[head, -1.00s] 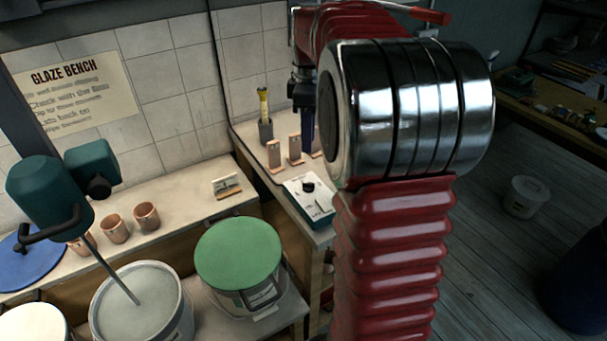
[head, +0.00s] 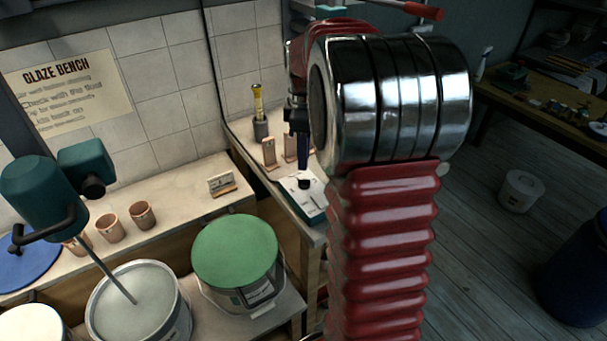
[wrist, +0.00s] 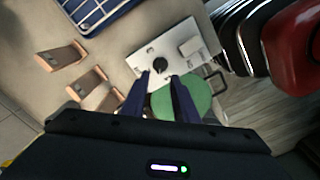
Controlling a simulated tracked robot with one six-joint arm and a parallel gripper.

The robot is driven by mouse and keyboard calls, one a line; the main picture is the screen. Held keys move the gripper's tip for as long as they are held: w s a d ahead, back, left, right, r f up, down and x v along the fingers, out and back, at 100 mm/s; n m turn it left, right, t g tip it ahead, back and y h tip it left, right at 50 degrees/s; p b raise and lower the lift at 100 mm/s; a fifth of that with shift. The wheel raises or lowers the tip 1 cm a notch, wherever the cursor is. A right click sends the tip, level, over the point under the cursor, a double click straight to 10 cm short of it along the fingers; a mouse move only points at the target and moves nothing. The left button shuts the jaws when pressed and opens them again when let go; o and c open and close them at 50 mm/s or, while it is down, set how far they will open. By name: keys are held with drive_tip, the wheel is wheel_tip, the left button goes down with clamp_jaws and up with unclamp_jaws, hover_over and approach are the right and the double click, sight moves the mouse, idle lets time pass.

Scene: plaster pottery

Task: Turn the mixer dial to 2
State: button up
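The control box (head: 305,200) with a white top and teal side stands at the front of the side bench. Its black round dial (wrist: 159,66) shows in the wrist view; its marks are too small to read. My gripper (wrist: 160,76) has two dark blue fingers spread apart with nothing between them. The dial appears just beyond the fingertips, in line with the gap. In the head view my gripper (head: 304,178) points down over the box and partly hides the dial; I cannot tell whether it touches. The teal mixer (head: 40,190) hangs over an open bucket (head: 180,310) at left.
Upright tan tiles (wrist: 62,56) stand beside the box, near a holder with a yellow-handled tool (head: 258,105). A green-lidded bucket (head: 235,250) stands below left of the box.

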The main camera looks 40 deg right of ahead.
sight(304, 180)
wheel_tip(304, 180, down, 7)
drive_tip(key=shift+f, duration=0.1)
idle(0.3)
drive_tip(key=shift+c, duration=0.7)
clamp_jaws()
